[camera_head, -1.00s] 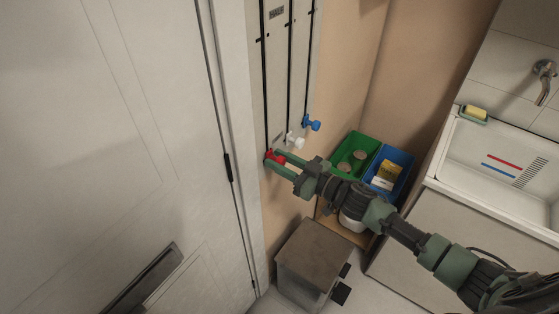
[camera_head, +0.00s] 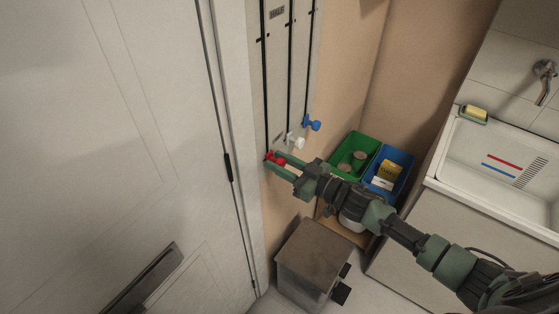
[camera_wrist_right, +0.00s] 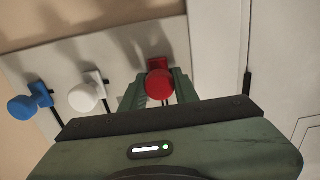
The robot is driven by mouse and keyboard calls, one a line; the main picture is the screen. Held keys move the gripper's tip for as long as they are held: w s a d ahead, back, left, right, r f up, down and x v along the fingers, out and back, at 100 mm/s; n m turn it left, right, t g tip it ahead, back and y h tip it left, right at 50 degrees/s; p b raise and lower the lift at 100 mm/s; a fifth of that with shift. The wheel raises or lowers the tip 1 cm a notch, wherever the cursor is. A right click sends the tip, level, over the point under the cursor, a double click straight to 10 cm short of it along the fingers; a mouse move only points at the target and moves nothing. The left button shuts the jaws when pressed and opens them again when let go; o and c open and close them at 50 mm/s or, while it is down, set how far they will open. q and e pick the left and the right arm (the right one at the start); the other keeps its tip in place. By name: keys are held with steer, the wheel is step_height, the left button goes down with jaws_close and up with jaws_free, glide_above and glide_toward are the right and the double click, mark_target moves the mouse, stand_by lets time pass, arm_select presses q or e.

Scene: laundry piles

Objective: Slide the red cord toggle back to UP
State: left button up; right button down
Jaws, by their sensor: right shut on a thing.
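The red cord toggle (camera_head: 276,158) sits at the lower end of the leftmost dark cord on the pale wall board (camera_head: 275,90). My right gripper (camera_head: 275,162) is shut on it, with a green finger on each side. In the right wrist view the round red knob of the toggle (camera_wrist_right: 159,83) shows between the fingertips (camera_wrist_right: 160,88). A label higher on the board reads HALF; no UP mark shows in these frames. My left gripper is not in view.
A white toggle (camera_head: 296,142) and a blue toggle (camera_head: 312,123) hang close to the right on their own cords. A pale door (camera_head: 130,150) stands left. Green (camera_head: 372,146) and blue bins (camera_head: 402,160), a lidded box (camera_head: 313,250) and a sink (camera_head: 510,150) are right and below.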

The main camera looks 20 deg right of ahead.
mark_target(283, 166)
steer(key=c, duration=1.1)
jaws_free()
steer(key=shift+f, duration=0.1)
steer(key=shift+o, duration=0.2)
steer(key=b+v, duration=0.1)
steer(key=v, duration=0.6)
steer(key=shift+f+b, duration=0.15)
steer(key=shift+b, duration=0.25)
steer(key=shift+s+d, duration=0.25)
steer(key=shift+s, duration=0.15)
